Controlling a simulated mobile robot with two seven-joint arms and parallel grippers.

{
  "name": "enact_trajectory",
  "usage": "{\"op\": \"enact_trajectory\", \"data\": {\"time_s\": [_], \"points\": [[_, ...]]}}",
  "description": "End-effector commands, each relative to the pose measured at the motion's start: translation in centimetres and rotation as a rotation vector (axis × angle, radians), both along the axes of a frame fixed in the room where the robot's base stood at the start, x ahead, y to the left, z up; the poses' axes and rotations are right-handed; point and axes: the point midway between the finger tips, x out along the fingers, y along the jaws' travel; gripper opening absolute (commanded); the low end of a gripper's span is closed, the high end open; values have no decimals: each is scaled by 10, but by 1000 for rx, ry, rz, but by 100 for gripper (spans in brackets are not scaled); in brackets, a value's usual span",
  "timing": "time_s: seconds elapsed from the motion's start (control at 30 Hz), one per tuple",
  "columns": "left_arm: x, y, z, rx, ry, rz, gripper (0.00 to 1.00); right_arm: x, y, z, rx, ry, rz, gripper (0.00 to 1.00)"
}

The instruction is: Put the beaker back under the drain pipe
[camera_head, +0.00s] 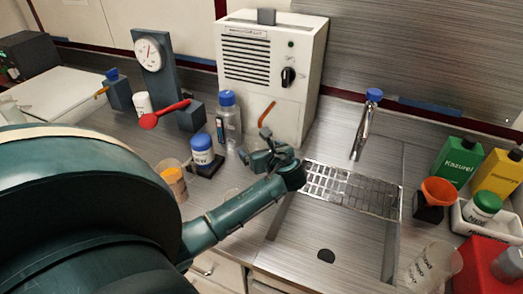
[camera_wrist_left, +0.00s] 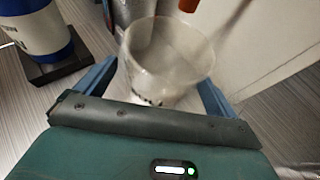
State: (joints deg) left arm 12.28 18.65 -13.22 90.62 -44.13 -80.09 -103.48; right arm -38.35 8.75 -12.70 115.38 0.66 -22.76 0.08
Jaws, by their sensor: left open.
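A clear beaker (camera_wrist_left: 165,65) is between the spread fingers of my left gripper (camera_wrist_left: 160,88) in the left wrist view. The fingers are open on either side of it. In the head view my left gripper (camera_head: 264,152) is low in front of the white box, and I cannot make out the beaker there. The orange drain pipe (camera_head: 267,113) comes out of the front of the white box (camera_head: 270,70). In the left wrist view the pipe's end (camera_wrist_left: 188,5) shows just beyond the beaker's rim. I cannot tell whether the beaker is exactly under it. My right gripper is not in view.
A blue-and-white bottle (camera_head: 202,147) on a black stand is left of the gripper. A clear blue-capped bottle (camera_head: 229,120) stands behind. A beaker with orange contents (camera_head: 173,180) is near my arm. The sink (camera_head: 330,235) with a metal rack (camera_head: 352,190) lies right.

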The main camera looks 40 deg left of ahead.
Motion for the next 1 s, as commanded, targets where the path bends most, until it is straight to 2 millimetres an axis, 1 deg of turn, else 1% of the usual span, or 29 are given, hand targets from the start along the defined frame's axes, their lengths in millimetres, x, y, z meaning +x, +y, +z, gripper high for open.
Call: {"op": "enact_trajectory", "data": {"time_s": [0.17, 0.4, 0.5, 0.6, 0.7, 1.0], "points": [[-12, -25, 11, -4, -1, -3, 94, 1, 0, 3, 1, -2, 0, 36], [-34, -68, 31, -3, -1, -3, 94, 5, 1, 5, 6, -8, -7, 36], [-41, -81, 38, -3, -1, -2, 94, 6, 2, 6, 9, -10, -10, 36], [-46, -90, 42, -1, 0, -2, 94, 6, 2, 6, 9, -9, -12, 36], [-49, -95, 45, 0, 1, 0, 94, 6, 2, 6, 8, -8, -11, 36], [-50, -97, 45, 0, 1, 0, 94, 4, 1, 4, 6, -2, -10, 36]]}}
